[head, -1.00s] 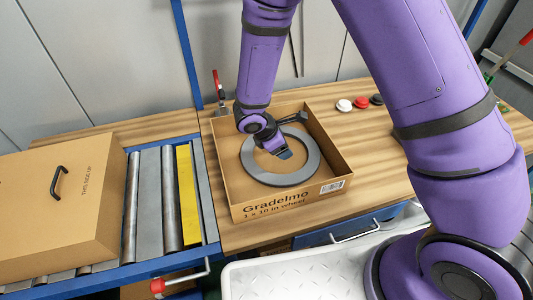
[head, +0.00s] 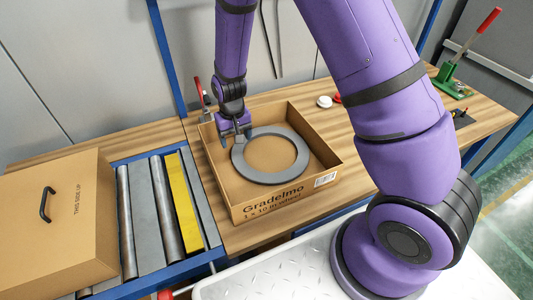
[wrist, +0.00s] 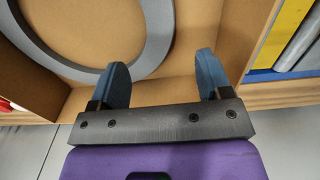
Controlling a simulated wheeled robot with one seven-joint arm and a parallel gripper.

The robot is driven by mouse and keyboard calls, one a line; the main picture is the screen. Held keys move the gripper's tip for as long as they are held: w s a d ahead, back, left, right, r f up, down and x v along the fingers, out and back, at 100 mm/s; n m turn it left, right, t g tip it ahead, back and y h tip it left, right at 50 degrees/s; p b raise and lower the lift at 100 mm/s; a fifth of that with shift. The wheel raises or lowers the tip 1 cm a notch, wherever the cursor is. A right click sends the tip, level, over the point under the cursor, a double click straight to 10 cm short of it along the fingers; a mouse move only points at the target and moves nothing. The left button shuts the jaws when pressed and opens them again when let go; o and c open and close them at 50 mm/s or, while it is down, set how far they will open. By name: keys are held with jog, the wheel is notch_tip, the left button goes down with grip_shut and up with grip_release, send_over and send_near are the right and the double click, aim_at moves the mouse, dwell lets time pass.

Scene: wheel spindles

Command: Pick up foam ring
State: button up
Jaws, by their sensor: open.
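The foam ring (head: 270,178) is flat, wide and grey. It lies in an open cardboard box (head: 240,212) on the wooden bench. My gripper (head: 235,137) is open and empty inside the box, at the ring's back-left edge, pointing down. In the wrist view the ring (wrist: 157,42) fills the upper left. There the two blue fingers of my gripper (wrist: 162,70) stand apart, and the left finger overlaps the ring's outer edge. The right finger is over bare cardboard. I cannot tell whether a finger touches the ring.
The box walls surround the ring, and one wall is close to my gripper. A roller conveyor (head: 158,215) with a closed carton (head: 75,190) stands at the left.

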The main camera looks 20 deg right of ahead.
aim_at(238, 160)
notch_tip(238, 160, down, 4)
jog(key=shift+r, duration=0.1)
jog(key=shift+s+a+f, duration=0.1)
jog(key=shift+s+f, duration=0.05)
jog(key=shift+f, duration=1.25)
jog(key=shift+s+f, duration=0.15)
jog(key=shift+f, duration=1.2)
jog(key=c, duration=1)
jog(key=shift+r, duration=0.1)
